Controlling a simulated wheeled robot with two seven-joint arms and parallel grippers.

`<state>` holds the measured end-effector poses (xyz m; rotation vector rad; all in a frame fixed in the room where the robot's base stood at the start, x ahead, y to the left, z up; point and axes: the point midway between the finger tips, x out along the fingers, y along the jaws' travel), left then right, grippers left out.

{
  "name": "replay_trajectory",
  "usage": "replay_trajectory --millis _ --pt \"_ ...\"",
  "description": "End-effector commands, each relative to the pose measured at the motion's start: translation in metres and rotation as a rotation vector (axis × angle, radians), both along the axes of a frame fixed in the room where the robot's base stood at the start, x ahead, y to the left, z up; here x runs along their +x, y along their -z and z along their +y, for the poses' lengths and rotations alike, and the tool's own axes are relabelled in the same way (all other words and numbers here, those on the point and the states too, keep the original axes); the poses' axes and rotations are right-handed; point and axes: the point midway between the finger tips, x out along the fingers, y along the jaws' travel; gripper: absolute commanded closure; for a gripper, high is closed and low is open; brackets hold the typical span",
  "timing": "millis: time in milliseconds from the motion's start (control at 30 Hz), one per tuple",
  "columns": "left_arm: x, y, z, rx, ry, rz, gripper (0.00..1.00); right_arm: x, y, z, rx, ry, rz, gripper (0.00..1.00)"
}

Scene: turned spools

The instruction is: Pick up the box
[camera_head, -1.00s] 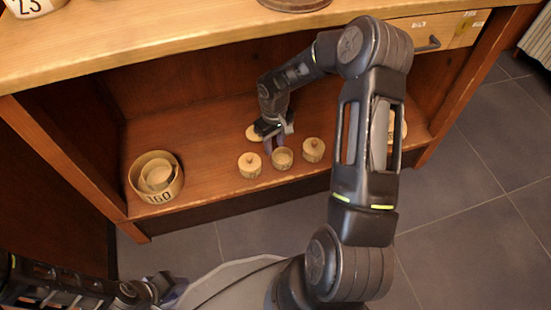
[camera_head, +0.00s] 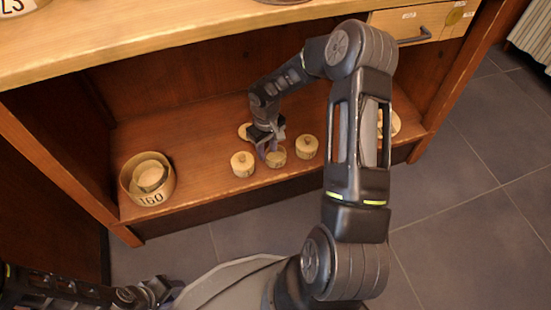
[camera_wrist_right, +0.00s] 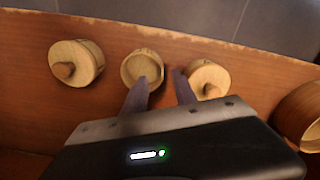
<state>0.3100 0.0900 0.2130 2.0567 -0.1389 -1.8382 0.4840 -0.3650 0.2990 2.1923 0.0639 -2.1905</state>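A small round open wooden box (camera_head: 276,158) stands on the cabinet's lower shelf between two lidded round boxes, the left one (camera_head: 242,164) and the right one (camera_head: 307,147). My right gripper (camera_head: 266,152) is just behind the open box. In the right wrist view its two fingers (camera_wrist_right: 162,78) are apart with nothing held. One fingertip overlaps the near rim of the open box (camera_wrist_right: 140,66); the other lies beside it, toward a lidded box (camera_wrist_right: 209,78). Contact cannot be told. My left gripper (camera_head: 165,290) is low at the left, away from the shelf; its fingers are unclear.
A larger round container marked 160 (camera_head: 134,190), with a smaller one inside, stands at the shelf's left. A pale disc (camera_head: 243,131) lies behind my right gripper. Another round wooden thing (camera_head: 393,124) is partly behind my right arm. The wooden counter (camera_head: 180,38) overhangs the shelf.

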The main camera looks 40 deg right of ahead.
Motion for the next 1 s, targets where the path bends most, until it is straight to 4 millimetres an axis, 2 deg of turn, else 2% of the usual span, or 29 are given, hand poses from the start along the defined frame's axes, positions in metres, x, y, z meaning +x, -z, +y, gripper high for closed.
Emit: replay_trajectory --millis 33,100,267,900,1000 --pt "0.001 0.011 0.000 0.000 -0.001 -0.002 0.64 -0.001 0.014 0.000 0.002 0.001 0.002 0.67" --pt "0.002 0.018 0.000 -0.001 -0.003 -0.002 0.64 -0.001 0.026 0.000 0.001 0.003 0.001 0.67" --pt "0.004 0.023 0.001 -0.003 -0.004 -0.002 0.64 0.000 0.040 0.000 0.000 0.001 0.001 0.67" --pt "0.003 0.021 0.001 -0.003 -0.003 -0.003 0.64 0.000 0.040 0.000 0.000 0.001 0.001 0.67" --pt "0.003 0.021 0.001 -0.003 -0.003 -0.003 0.64 0.000 0.040 0.000 0.000 0.001 0.001 0.75"
